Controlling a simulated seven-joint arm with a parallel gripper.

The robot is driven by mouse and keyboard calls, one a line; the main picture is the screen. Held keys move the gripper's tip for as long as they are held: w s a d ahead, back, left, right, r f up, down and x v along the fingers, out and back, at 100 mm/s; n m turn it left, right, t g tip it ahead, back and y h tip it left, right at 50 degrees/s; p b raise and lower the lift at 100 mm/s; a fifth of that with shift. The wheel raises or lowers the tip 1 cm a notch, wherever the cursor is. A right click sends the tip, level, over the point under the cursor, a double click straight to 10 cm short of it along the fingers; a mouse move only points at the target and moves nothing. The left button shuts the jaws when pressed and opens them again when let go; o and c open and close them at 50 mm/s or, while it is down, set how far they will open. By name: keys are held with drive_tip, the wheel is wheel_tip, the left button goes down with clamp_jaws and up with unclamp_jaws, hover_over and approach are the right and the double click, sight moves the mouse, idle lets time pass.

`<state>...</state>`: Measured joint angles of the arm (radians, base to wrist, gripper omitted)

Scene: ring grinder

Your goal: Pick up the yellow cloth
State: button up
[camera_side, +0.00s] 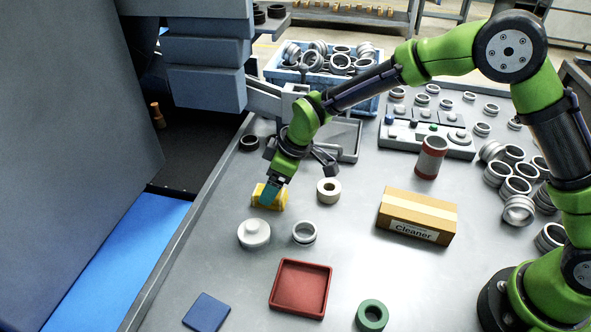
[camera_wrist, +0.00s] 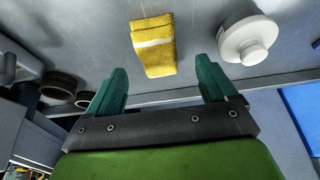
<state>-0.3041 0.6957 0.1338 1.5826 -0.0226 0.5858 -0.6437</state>
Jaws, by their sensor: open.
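The yellow cloth (camera_side: 277,199) lies folded on the grey table in the side view, partly hidden behind my gripper (camera_side: 270,192). In the wrist view the yellow cloth (camera_wrist: 154,45) shows a pale band across it and lies ahead of the gap between my fingers. My gripper (camera_wrist: 159,84) is open with its two teal fingers spread apart and nothing between them. The cloth appears beyond the fingertips, not gripped. I cannot tell the exact height of the fingertips above the table.
A white round lidded object (camera_wrist: 248,40) stands near the cloth. A white ring (camera_side: 328,191) and a metal ring (camera_side: 304,233) are close by. A cleaner box (camera_side: 417,215), red tray (camera_side: 300,288), blue square (camera_side: 207,312) and green ring (camera_side: 371,315) lie farther off. The table's left edge is near.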

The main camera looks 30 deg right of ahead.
drive_tip(key=x, duration=0.4)
drive_tip(key=shift+d, duration=0.1)
drive_tip(key=c, duration=1)
